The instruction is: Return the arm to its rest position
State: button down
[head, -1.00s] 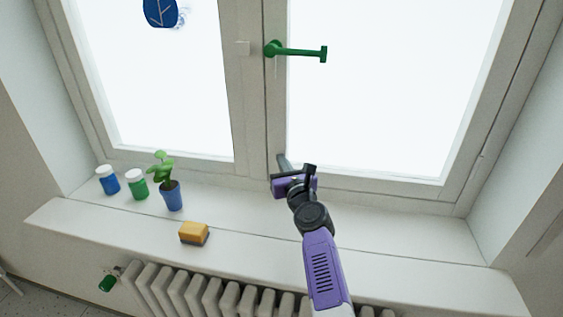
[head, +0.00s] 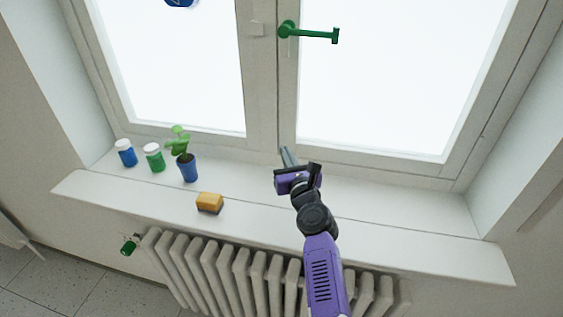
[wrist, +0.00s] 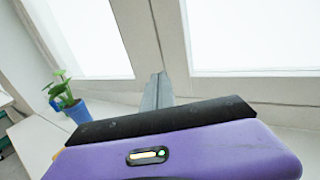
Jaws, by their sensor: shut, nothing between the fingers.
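My arm reaches up from the bottom of the head view, over the radiator and the window sill. My gripper (head: 287,155) is at its far end, in front of the lower window frame. Its grey fingers are together with nothing between them, and they also show in the wrist view (wrist: 157,92) beyond the purple gripper body. The fingers point toward the window post. Whether they touch the frame I cannot tell.
On the sill (head: 400,222) stand a blue jar (head: 126,154), a green jar (head: 154,159) and a potted plant (head: 188,168), left of my arm. A yellow sponge (head: 209,201) lies nearer. A green window handle (head: 310,33) is above; a radiator (head: 215,265) is below.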

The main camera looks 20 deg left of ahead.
jog(key=s+p, duration=0.1)
jog(key=s, duration=0.2)
jog(key=s+p, duration=0.1)
jog(key=s, duration=0.1)
jog(key=shift+s+d, duration=0.2)
jog(key=shift+s, duration=0.2)
